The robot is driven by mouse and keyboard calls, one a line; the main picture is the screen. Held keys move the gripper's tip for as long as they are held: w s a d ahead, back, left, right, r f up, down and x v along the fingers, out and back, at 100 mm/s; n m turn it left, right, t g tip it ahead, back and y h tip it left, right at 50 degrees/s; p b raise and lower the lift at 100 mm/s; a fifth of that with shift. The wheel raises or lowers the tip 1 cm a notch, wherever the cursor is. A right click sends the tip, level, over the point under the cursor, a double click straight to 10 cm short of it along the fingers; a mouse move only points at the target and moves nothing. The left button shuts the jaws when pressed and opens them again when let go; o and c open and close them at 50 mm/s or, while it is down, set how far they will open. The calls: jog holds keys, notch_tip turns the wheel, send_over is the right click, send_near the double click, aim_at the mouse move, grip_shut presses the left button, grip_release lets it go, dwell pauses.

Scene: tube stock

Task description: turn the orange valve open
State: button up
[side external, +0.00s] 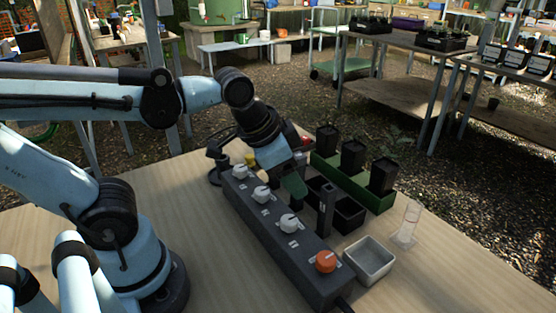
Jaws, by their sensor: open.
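The orange valve (326,261) is a round knob at the near right end of a long dark grey box (268,232) on the table. A pale pointer mark shows on its top, but its exact setting is too small to read. My gripper (291,182) is open, tilted down over the far half of the box, behind the white knobs. It is well apart from the orange valve, up and left of it in the picture. The fingertips are partly lost among dark things behind the box, and I see nothing held.
Several white knobs, such as the nearest one (289,223), line the same box. Behind it stand a dark upright post (326,207), a green tray (378,202) with black pots, a grey square tub (369,261) and a clear tube (409,224). The table front (225,275) is clear.

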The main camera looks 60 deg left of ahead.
jog(key=d+r+m+g, duration=0.3)
jog(key=d+m, duration=0.3)
jog(key=m, duration=0.1)
jog(key=m+g, duration=0.3)
jog(key=m, duration=0.6)
send_near(326, 258)
jog(key=shift+y, duration=0.3)
jog(key=shift+s+d+f, duration=0.1)
jog(key=shift+d+f, duration=0.05)
jog(key=shift+f, duration=1.95)
jog(key=shift+d+f, duration=0.1)
jog(key=shift+f, duration=2.05)
jog(key=c, duration=1)
jog(key=shift+c, duration=0.2)
